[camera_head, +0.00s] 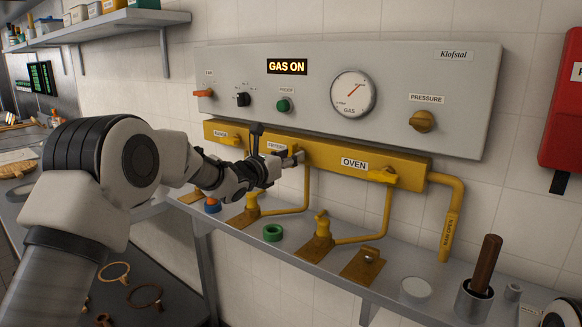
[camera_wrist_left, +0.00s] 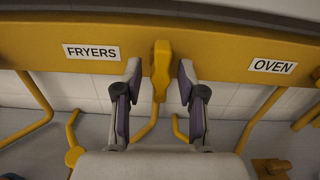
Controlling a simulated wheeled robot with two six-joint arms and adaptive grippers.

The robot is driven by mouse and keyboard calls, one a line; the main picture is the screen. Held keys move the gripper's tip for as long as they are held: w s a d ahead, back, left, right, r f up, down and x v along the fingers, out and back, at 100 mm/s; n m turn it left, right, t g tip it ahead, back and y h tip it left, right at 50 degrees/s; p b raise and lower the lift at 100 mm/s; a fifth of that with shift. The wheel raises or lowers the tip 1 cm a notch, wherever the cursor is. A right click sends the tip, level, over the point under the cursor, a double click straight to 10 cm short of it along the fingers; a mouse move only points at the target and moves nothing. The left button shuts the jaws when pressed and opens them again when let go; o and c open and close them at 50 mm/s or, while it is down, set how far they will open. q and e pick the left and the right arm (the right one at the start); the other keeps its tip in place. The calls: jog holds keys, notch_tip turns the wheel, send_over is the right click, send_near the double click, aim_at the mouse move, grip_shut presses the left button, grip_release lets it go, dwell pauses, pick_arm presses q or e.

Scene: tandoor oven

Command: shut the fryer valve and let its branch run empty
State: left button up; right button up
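The yellow fryer valve handle (camera_wrist_left: 161,68) stands upright in the left wrist view, crosswise to the yellow manifold (camera_wrist_left: 220,66), just right of the FRYERS label (camera_wrist_left: 91,52). My left gripper (camera_wrist_left: 160,82) is open, with one finger on each side of the handle and a visible gap to both. In the head view my left gripper (camera_head: 292,158) is at the manifold and largely hides this valve. The panel display (camera_head: 287,67) reads GAS ON. The gas gauge (camera_head: 352,93) needle points up and right. My right gripper does not show.
The yellow OVEN valve (camera_head: 382,175) is to the right on the manifold. Yellow branch pipes (camera_head: 307,190) drop to the grey shelf (camera_head: 335,262).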

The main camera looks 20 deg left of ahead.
pick_arm(q)
jog(key=b+v, duration=0.7)
jog(key=shift+d, duration=0.1)
